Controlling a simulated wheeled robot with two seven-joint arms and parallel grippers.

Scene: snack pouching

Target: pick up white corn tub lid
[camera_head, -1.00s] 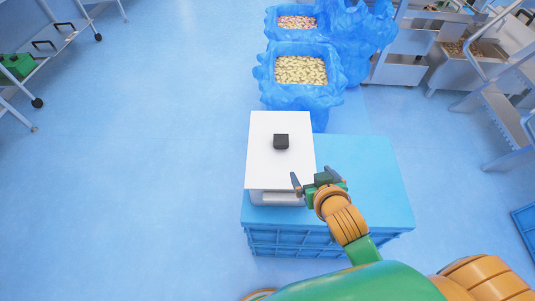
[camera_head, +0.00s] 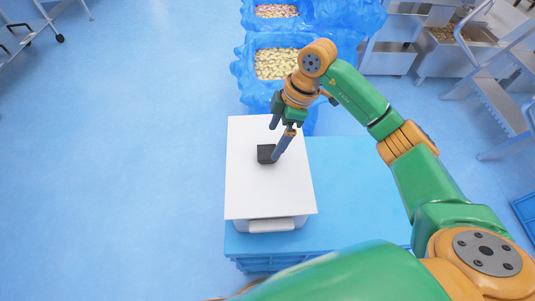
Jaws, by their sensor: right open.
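The white lid (camera_head: 250,192) lies flat on a tub (camera_head: 272,225) that stands on the left part of a blue crate stand. A black knob handle (camera_head: 265,154) sits at the middle of the lid. My right gripper (camera_head: 275,141) points down over the lid with its fingers apart, right at the knob. One finger overlaps the knob's right side in this view; I cannot tell whether it touches. My left gripper is not in view.
The blue crate stand (camera_head: 360,190) has a bare top to the right of the tub. Behind it stand blue-lined bins, one with pale snack pieces (camera_head: 276,64) and one with pinkish ones (camera_head: 277,11). Steel carts (camera_head: 385,58) stand at the back right.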

